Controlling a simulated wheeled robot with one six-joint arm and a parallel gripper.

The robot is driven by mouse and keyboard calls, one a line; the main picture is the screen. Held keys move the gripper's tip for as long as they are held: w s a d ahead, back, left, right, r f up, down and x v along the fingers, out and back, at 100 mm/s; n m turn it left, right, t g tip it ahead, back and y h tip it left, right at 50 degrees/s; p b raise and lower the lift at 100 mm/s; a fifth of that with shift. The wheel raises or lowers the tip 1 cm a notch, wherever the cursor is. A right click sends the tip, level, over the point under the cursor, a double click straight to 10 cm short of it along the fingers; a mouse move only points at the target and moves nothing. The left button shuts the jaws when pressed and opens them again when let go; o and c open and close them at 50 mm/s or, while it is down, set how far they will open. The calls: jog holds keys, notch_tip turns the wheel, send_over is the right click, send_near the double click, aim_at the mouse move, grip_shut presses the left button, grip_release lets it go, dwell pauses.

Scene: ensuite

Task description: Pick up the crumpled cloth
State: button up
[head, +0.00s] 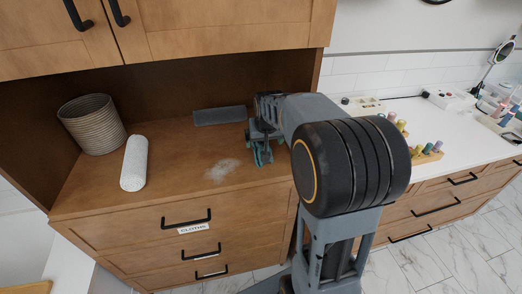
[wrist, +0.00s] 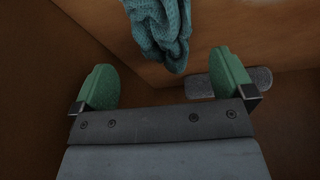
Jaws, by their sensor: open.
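The crumpled cloth (head: 262,156) is teal and bunched up, on the wooden counter below my gripper in the head view. In the wrist view the cloth (wrist: 160,28) shows at the top centre, partly cut off by the frame edge. My gripper (head: 263,136) is open, with its two green fingertips apart. In the wrist view my gripper (wrist: 165,80) has nothing between its fingers, and the cloth lies beyond the fingertips. My arm hides part of the area right of the cloth in the head view.
A grey slab (head: 219,116) lies behind, near the back panel. A white powdery patch (head: 222,169) is left of the cloth. Upper cabinets (head: 215,45) overhang the counter (head: 180,185).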

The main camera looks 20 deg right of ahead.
aim_at(263, 146)
jog(key=shift+x, duration=2.9)
jog(key=shift+a, duration=0.15)
jog(key=shift+c, duration=0.4)
jog(key=c, duration=0.9)
